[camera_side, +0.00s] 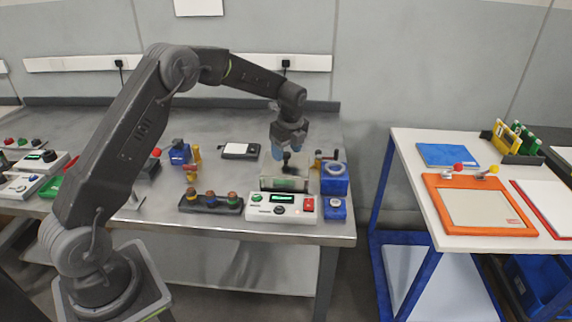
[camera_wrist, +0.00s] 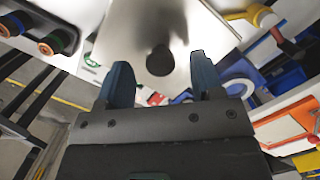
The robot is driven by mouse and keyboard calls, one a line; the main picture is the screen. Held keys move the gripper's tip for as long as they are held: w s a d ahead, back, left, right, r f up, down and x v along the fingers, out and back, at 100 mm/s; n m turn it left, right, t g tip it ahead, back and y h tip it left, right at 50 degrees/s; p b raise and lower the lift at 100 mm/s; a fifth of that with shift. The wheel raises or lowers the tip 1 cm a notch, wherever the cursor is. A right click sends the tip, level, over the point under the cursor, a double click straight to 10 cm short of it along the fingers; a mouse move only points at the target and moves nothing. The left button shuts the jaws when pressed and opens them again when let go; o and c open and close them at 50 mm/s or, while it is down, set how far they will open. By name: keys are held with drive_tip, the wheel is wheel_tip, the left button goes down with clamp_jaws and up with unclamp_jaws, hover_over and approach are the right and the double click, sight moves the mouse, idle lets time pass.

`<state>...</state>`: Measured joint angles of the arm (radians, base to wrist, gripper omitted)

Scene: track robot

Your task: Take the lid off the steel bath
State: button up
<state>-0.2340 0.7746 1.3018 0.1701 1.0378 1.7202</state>
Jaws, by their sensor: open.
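The steel bath (camera_side: 270,184) is a box-shaped vessel near the right end of the steel bench, behind a white control box. Its flat lid (camera_wrist: 185,25) with a round dark knob (camera_wrist: 160,61) fills the upper middle of the wrist view. My gripper (camera_side: 292,152) is over the bath and points down, its blue fingers on either side of the knob. In the wrist view my gripper (camera_wrist: 155,75) is open, with the fingers apart and the knob showing between them. I cannot tell whether a finger touches the knob. The lid lies on the bath.
The white control box (camera_side: 283,212) with green and red buttons stands directly in front. Blue units (camera_side: 334,180) stand close on the right. A dark rack with several coloured tops (camera_side: 211,202) is at the front left. A scale (camera_side: 240,150) lies behind left with bare steel around it.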

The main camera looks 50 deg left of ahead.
wheel_tip(320, 180, down, 2)
drive_tip(key=shift+a+f, duration=0.1)
drive_tip(key=shift+a, duration=0.05)
drive_tip(key=c, duration=1)
